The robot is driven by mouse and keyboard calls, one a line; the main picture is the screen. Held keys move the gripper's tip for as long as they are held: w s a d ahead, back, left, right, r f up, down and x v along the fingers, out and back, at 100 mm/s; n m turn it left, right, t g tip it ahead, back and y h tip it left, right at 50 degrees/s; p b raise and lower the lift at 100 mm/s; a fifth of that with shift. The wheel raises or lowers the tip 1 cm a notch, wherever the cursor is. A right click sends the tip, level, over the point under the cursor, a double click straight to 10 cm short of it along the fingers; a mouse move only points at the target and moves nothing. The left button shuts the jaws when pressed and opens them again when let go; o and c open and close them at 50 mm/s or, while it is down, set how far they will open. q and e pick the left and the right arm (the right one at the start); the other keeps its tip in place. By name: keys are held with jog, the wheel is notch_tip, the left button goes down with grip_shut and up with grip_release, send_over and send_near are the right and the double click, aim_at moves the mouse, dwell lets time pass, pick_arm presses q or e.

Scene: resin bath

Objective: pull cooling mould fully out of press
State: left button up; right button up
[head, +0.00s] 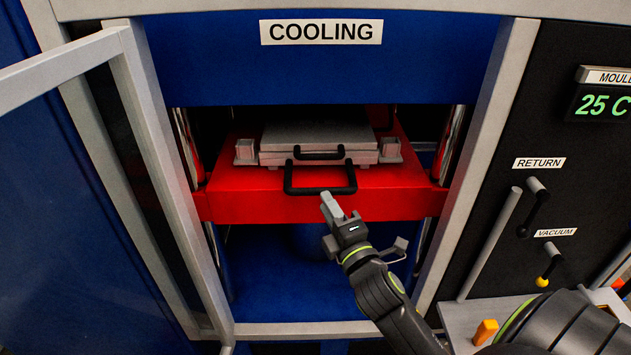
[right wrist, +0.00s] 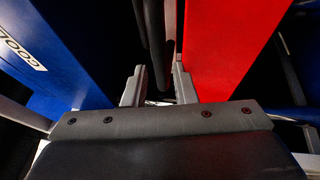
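The cooling mould (head: 318,135), a stack of pale grey plates, lies on the red platen (head: 260,205) inside the press under the COOLING sign. It has a small upper black handle (head: 319,153) and a larger front black handle (head: 320,191) that overhangs the platen's front. My right gripper (head: 330,205) is just in front of the larger handle, near its right part. In the right wrist view, its two fingers stand apart with a black handle bar (right wrist: 156,45) running between them. I cannot tell whether they touch the bar. My left gripper is out of view.
An open grey-framed door (head: 150,130) stands at the left. Shiny columns (head: 448,145) flank the platen. At the right are the RETURN lever (head: 535,205), the VACUUM lever (head: 549,268) and a grey vertical bar (head: 490,243). The space below the platen is open.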

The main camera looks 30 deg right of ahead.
jog(key=x, duration=0.7)
jog(key=shift+p, duration=0.4)
jog(key=shift+c, duration=0.4)
grip_shut()
